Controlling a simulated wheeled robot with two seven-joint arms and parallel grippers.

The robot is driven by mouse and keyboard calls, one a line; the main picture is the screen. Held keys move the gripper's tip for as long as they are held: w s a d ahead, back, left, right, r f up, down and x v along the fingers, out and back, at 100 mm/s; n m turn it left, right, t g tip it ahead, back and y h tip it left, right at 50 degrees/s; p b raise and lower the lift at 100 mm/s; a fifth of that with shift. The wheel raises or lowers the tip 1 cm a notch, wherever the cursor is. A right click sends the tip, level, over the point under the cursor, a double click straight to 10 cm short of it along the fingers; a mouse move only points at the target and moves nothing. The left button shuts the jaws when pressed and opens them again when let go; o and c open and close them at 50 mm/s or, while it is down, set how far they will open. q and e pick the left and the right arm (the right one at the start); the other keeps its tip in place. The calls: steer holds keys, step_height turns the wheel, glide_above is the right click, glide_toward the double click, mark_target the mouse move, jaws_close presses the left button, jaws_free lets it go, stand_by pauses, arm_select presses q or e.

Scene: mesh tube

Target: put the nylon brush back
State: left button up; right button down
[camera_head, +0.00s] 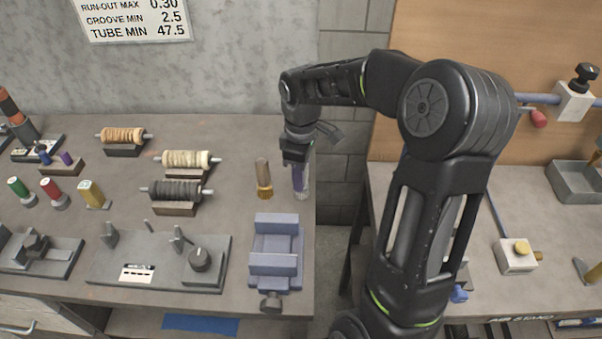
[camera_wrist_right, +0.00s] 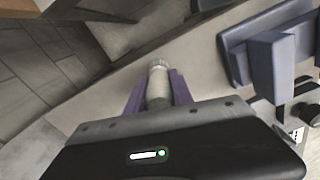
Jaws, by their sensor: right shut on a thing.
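My right gripper (camera_head: 299,180) is at the right edge of the left bench, pointing down. Its purple fingers are shut on a grey cylinder with a pale ridged end, which looks like the nylon brush (camera_head: 303,193). In the right wrist view the brush (camera_wrist_right: 158,88) sits between the two fingers, its ridged end beyond the tips. Whether that end touches the bench top I cannot tell. A similar brown cylinder with a gold ridged base (camera_head: 264,180) stands upright just left of it. My left gripper is not in view.
A blue-grey vise (camera_head: 275,262) is in front of the held brush. Orange, cream and dark wound rolls (camera_head: 176,191) lie on stands to the left. Beyond the bench edge is a gap, then the right bench (camera_head: 545,215).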

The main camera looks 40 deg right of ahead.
steer(key=shift+f, duration=0.15)
steer(key=c, duration=1.1)
jaws_free()
step_height(320, 180, up, 12)
steer(key=shift+r+b, duration=0.2)
steer(key=shift+b, duration=0.15)
